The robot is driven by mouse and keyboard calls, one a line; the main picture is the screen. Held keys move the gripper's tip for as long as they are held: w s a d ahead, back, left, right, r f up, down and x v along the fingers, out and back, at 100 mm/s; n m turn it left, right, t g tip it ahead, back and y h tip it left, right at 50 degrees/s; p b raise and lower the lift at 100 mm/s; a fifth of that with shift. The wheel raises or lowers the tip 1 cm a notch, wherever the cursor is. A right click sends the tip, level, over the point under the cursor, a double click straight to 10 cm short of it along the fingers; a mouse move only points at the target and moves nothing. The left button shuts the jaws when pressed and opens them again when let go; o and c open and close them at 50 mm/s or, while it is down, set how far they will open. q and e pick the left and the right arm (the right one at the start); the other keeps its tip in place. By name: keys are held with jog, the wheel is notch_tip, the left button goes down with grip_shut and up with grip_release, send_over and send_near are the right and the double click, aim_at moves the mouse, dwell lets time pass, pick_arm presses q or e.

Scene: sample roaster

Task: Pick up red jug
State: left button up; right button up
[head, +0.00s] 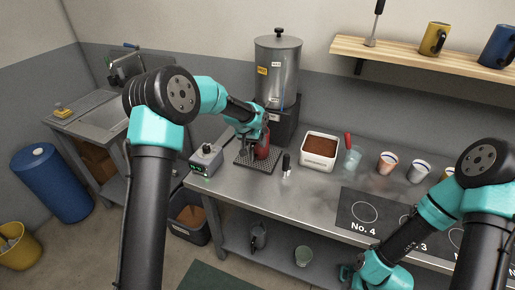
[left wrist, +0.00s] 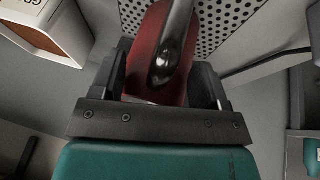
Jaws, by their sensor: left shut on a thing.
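The red jug (head: 263,146) stands on a dark perforated tray (head: 262,166) below the steel urn. My left gripper (head: 254,141) reaches in from the left and is shut on the red jug. The jug is partly hidden by the gripper in the head view. My right gripper (head: 350,272) is low at the counter's front edge, mostly hidden and too small to read.
The steel urn (head: 277,75) stands behind the jug. A small grey box (head: 205,160) is to its left. A black-handled tool (head: 286,164), a container of brown grounds (head: 320,150), a glass with a red-handled tool (head: 351,160) and several cups are to its right. The front counter is clear.

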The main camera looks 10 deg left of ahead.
pick_arm(q)
jog(key=shift+r, duration=0.25)
grip_shut()
jog(key=shift+r, duration=0.55)
jog(key=shift+s, duration=0.2)
jog(key=s+a, duration=0.2)
jog(key=s, duration=1.5)
jog(key=shift+a, duration=0.25)
jog(key=shift+s, duration=0.2)
dwell(0.7)
